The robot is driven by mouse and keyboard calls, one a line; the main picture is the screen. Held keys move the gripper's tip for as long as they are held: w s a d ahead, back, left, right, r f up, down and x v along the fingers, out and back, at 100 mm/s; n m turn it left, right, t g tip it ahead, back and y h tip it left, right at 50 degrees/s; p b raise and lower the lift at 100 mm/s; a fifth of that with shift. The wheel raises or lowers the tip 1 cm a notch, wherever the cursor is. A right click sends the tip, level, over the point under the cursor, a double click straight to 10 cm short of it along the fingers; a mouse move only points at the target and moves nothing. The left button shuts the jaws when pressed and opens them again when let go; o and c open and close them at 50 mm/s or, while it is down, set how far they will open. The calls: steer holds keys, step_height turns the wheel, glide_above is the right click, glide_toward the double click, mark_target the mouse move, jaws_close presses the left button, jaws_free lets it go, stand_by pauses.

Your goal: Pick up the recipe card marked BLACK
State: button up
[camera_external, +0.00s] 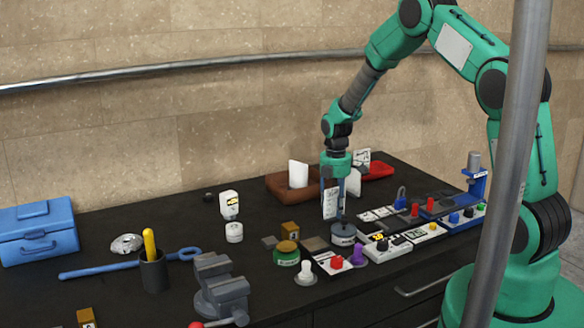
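My gripper (341,210) points straight down over the right half of the dark bench, just above a round grey-blue piece with a white label (343,235). A white card with dark print (330,203) stands upright right beside its fingers on the left. I cannot tell whether the fingers touch it, or whether they are open or shut. Another white card (298,173) stands in a brown wooden tray (281,188). A white upright piece (353,183) shows just right of my gripper, and a marked card (362,157) stands behind. The word BLACK is not readable on any card.
Several small parts crowd the front right: a green jar (287,254), a red-knobbed plate (333,263) and a blue rack (465,215). A grey vise (218,287), a blue wrench (115,266) and a blue toolbox (37,230) lie left. A grey pole (507,150) stands in front.

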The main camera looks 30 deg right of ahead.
steer(key=shift+c, duration=0.3)
jaws_close()
steer(key=shift+r, duration=0.1)
step_height(320, 180, up, 10)
steer(key=shift+f+p, duration=0.1)
steer(key=shift+p, duration=0.25)
stand_by(0.4)
stand_by(0.5)
